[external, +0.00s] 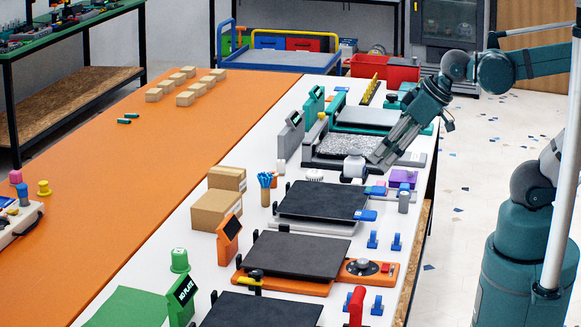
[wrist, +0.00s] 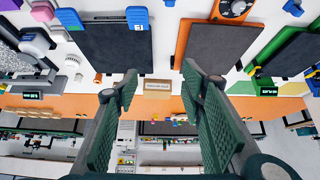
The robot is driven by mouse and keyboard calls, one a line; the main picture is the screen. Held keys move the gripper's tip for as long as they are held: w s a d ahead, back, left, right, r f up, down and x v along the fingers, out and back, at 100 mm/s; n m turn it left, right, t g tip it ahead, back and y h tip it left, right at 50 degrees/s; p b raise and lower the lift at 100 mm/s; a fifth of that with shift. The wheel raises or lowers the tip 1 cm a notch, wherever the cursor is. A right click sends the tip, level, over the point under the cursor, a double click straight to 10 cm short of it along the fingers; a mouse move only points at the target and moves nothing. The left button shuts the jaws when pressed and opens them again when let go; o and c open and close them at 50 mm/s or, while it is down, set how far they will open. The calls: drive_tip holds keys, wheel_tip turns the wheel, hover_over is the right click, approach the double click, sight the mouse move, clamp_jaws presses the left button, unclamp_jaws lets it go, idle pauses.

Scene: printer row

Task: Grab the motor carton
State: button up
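Two plain brown cardboard cartons stand side by side at the left edge of the white table in the external view: a larger one in front (external: 215,211) and a smaller one behind (external: 227,178). I cannot tell which is the motor carton. The wrist view shows a brown carton (wrist: 157,94) with a small pale label, framed between my fingers but well beyond them. My gripper (external: 382,158) hangs over the right side of the printer row, to the right of the cartons. Its fingers (wrist: 160,72) are spread, with nothing between them.
Several printers with dark plates, including an orange one (external: 290,253), fill the white table. An orange upright screen (external: 229,236) stands close to the larger carton, and a blue-topped brush cup (external: 265,188) is right of the cartons. Small boxes (external: 186,98) sit on the orange surface, otherwise mostly clear.

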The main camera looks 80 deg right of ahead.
drive_tip(key=o, duration=1.2)
drive_tip(key=shift+o, duration=0.2)
drive_tip(key=shift+w+r, duration=0.1)
